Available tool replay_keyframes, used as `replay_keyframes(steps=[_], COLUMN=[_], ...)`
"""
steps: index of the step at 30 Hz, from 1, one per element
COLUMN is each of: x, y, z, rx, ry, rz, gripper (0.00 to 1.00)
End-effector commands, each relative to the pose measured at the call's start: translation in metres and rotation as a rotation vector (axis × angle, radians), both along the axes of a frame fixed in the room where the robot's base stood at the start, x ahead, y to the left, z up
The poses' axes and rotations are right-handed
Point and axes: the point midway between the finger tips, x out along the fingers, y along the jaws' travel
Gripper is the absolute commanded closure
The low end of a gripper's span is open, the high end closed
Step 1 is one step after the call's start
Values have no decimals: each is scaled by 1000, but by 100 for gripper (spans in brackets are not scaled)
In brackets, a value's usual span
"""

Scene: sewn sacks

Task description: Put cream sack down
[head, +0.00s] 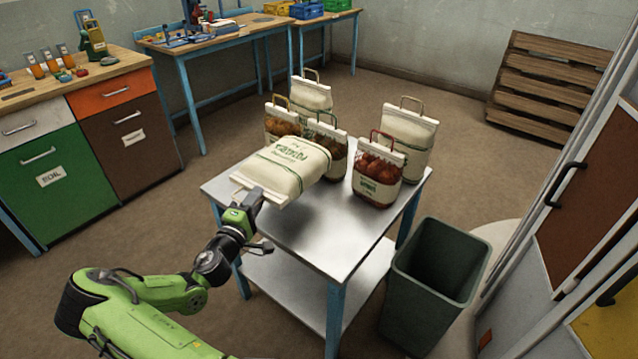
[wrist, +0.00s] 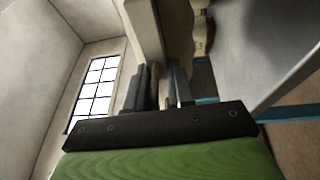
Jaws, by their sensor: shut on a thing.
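My gripper (head: 250,200) is shut on the seamed end of a cream sack (head: 290,163) with green print. The sack lies tilted on its side, over the back left part of the metal table (head: 310,235). It hides part of the sacks behind it, and I cannot tell whether it touches them or the table. In the wrist view the fingers (wrist: 165,88) close on the cream sack's pale edge (wrist: 145,32), with the grey tabletop (wrist: 265,45) to the right.
On the table stand a red-filled sack (head: 378,178), two brown-filled sacks (head: 282,122) (head: 330,150), and two upright cream sacks (head: 408,138) (head: 311,95). The table's front middle is bare. A dark bin (head: 425,310) stands at the table's right front.

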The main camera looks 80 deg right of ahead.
Motion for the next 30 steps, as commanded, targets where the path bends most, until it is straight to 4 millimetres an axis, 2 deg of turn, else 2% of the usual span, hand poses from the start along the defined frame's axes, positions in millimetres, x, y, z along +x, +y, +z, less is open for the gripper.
replay_keyframes(steps=[3,6,15,20,27,30], x=[-18,-24,-24,-24,-23,-24], y=[-12,-16,-16,-16,-16,-16], z=[6,3,-49,-60,-92,-94], rx=[-25,-27,-26,-28,-27,-27], ry=[10,13,15,13,14,12], rz=[-29,-37,-37,-38,-36,-37], gripper=[100,100,100,100,100,100])
